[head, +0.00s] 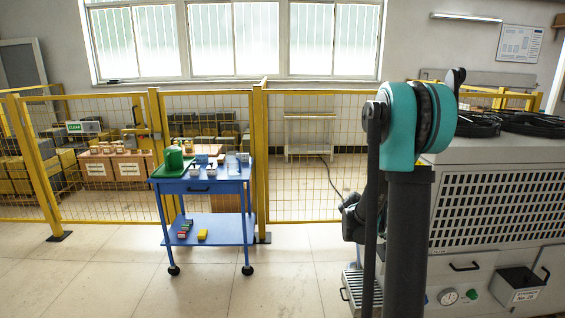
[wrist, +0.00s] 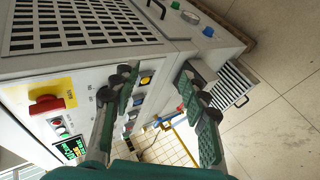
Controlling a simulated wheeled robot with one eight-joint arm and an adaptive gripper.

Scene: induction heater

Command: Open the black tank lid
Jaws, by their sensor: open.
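The likely black tank is a black box (head: 519,280) low on the front of the grey machine, at the lower right of the head view. Its top looks closed, and a white label is on its front. My gripper (wrist: 158,80) is open in the wrist view, its two green-padded fingers apart with nothing between them. It is over the machine's control-panel side. A dark shape beside the right finger is partly hidden, and I cannot tell whether it is the tank. In the head view my arm's column hides most of the gripper.
The machine (head: 440,215) fills the right side. Its panel has a red switch (wrist: 46,104) and several buttons. A slatted grey unit (wrist: 232,84) stands low beside it. A blue cart (head: 205,188) stands left before a yellow fence (head: 262,165). Open floor lies between.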

